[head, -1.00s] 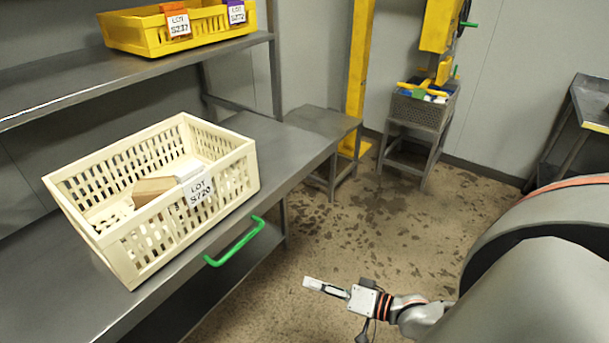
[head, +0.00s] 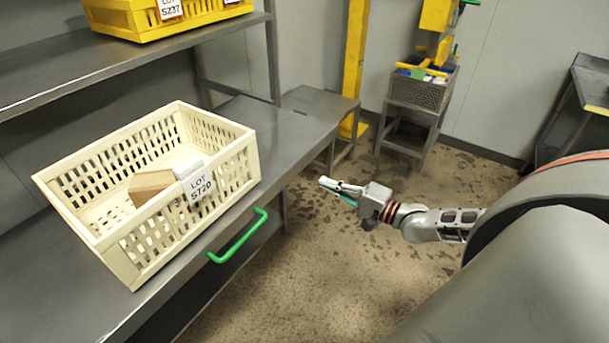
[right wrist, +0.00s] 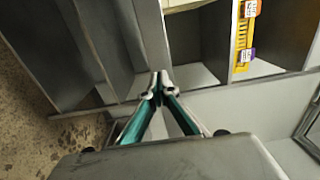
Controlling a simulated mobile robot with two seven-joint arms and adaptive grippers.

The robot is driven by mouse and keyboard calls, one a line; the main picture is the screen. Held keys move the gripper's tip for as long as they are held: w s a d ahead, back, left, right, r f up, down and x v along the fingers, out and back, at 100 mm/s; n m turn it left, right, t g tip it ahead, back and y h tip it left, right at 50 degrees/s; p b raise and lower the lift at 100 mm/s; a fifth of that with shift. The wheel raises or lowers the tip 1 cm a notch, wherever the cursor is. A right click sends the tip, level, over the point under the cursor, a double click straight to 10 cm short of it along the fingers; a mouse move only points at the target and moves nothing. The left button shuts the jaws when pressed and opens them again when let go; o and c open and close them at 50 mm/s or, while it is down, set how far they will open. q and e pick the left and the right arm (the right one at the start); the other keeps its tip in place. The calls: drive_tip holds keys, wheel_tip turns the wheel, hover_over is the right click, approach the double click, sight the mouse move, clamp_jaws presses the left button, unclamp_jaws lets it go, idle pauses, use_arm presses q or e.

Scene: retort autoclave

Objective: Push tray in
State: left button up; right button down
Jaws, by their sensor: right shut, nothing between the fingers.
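The grey metal tray (head: 285,125) is a flat shelf-like surface with a green handle (head: 240,238) on its front edge. A cream slatted crate (head: 218,135) labelled LOT S720 stands on it. My right gripper (head: 328,184) is to the right of the handle in the head view, apart from it and from the tray edge. Its fingers are shut with nothing between them; the fingertips meet in the right wrist view (right wrist: 160,78). My left gripper is not in view.
A brown block (head: 150,186) and a white block lie in the crate. A yellow crate (head: 130,22) sits on the upper shelf (head: 60,75). A small grey table (head: 320,104) and a stand with a grey basket (head: 420,92) are behind. The speckled floor (head: 300,285) is clear.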

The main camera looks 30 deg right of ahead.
sight(295, 170)
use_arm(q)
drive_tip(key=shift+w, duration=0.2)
use_arm(e)
drive_tip(key=x, duration=0.7)
drive_tip(key=shift+w+a, duration=0.2)
drive_tip(key=shift+w, duration=0.15)
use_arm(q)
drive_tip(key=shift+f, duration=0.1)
